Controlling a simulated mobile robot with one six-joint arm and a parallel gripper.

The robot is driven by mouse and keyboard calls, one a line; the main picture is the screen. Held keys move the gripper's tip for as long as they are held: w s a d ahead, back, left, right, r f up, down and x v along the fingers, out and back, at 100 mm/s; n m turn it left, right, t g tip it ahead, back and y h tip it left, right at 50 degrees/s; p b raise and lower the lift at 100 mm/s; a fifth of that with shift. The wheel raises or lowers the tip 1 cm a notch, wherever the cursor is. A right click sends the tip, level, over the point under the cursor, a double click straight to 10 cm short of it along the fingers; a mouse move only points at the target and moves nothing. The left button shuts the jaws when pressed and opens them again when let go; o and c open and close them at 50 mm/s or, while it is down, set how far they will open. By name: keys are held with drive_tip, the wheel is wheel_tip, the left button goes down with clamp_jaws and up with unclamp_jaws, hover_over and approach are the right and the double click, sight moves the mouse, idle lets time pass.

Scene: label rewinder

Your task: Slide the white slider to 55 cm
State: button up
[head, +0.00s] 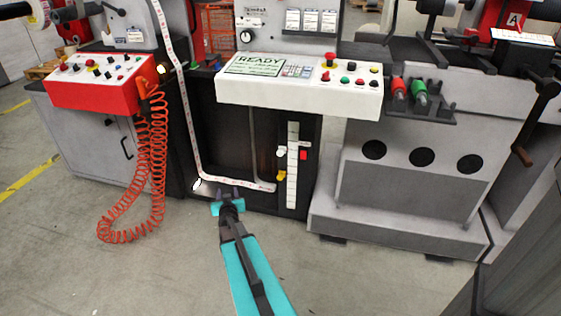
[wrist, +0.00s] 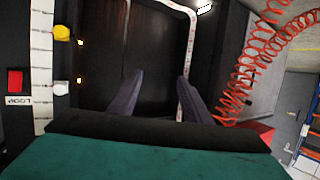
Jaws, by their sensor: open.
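The white slider (head: 281,152) sits on the left side of a vertical white scale strip (head: 292,180), above a yellow slider (head: 281,176). In the wrist view, which looks turned over, the white slider (wrist: 61,88) is at the left, below the yellow one (wrist: 62,32); the scale (wrist: 41,60) runs beside them. The scale's numbers are too small to read. My gripper (head: 230,193) is open and empty, left of and lower than the white slider in the head view. Its two dark fingers (wrist: 159,80) point at the dark recess, apart from both sliders.
A red block (head: 303,154) sits right of the scale. A white label web (head: 190,125) loops through the dark recess near my gripper. A coiled orange hose (head: 150,160) hangs at the left. A white control panel (head: 300,88) juts out above. The floor in front is clear.

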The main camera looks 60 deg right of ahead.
drive_tip(key=s+d+r+m+g+h+b, duration=0.25)
drive_tip(key=s+d+h, duration=0.2)
drive_tip(key=d, duration=0.55)
drive_tip(key=m+g+h+b, duration=0.1)
drive_tip(key=m+g+h, duration=0.1)
drive_tip(key=m+g, duration=0.1)
approach(280, 153)
drive_tip(key=s+v, duration=0.1)
drive_tip(key=v, duration=0.2)
drive_tip(key=shift+w+d+f+n+t, duration=0.15)
drive_tip(key=shift+w+f+n+t, duration=0.05)
drive_tip(key=shift+w+n+t, duration=0.05)
drive_tip(key=shift+b+x, duration=1.6)
drive_tip(key=shift+x, duration=5.3)
drive_tip(key=shift+w, duration=0.15)
drive_tip(key=shift+r, duration=0.1)
clamp_jaws()
